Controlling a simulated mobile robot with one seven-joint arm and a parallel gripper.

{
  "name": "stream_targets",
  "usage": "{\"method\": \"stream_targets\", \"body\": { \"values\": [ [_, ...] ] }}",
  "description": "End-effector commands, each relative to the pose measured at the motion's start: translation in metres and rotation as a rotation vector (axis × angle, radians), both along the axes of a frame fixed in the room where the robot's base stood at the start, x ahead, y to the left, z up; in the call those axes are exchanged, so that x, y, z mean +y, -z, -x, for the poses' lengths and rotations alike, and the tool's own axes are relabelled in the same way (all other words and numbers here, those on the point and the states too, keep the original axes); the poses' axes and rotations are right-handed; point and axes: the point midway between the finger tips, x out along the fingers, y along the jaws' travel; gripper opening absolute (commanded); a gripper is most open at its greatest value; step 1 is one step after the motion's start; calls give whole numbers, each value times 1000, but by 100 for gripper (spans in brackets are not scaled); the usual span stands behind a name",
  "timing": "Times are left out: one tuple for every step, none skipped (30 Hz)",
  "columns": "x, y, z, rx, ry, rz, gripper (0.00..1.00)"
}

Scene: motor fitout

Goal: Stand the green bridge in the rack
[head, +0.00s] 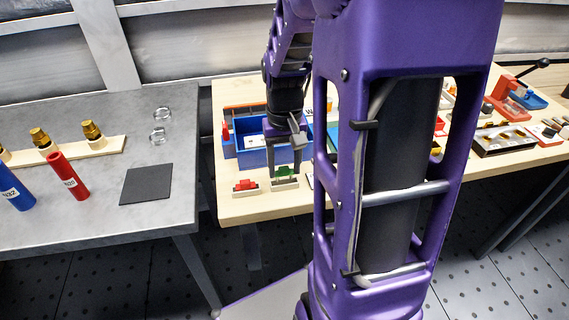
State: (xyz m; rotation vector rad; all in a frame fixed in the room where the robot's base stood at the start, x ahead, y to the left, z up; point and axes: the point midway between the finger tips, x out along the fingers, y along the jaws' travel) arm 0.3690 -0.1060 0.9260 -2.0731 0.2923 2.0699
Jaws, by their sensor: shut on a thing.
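The green bridge (284,171) is small in the head view, at the front edge of the wooden table (236,209). My gripper (284,174) points down with its two fingers either side of the bridge and is shut on it. Just below the bridge is a small pale slotted block (284,184), which may be part of the rack. I cannot tell whether the bridge touches it or hangs just above. To its left, a red piece (245,184) stands in a similar pale block.
A blue bin (247,155) stands right behind my gripper. The grey table at left holds a black pad (147,184), a red cylinder (68,176), a blue cylinder (14,188) and brass fittings (92,131). My arm hides the wooden table's middle; several parts lie at right.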

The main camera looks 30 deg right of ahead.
Motion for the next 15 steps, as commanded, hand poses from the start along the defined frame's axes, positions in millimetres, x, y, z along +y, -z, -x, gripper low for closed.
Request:
{"method": "stream_targets", "body": {
  "values": [
    [0,2,0,0,0,0,4],
    [0,3,0,0,0,0,4],
    [0,4,0,0,0,0,4],
    [0,5,0,0,0,0,4],
    [0,6,0,0,0,0,4],
    [0,7,0,0,0,0,4],
    [0,7,0,1,0,0,4],
    [0,8,0,1,0,0,4],
    [0,9,0,1,0,0,4],
    [0,10,0,1,0,0,4],
    [0,11,0,1,0,0,4],
    [0,12,0,1,0,0,4],
    [0,12,0,1,0,0,4],
    [0,13,0,1,0,0,4],
    [0,14,0,1,0,0,4]
  ]
}}
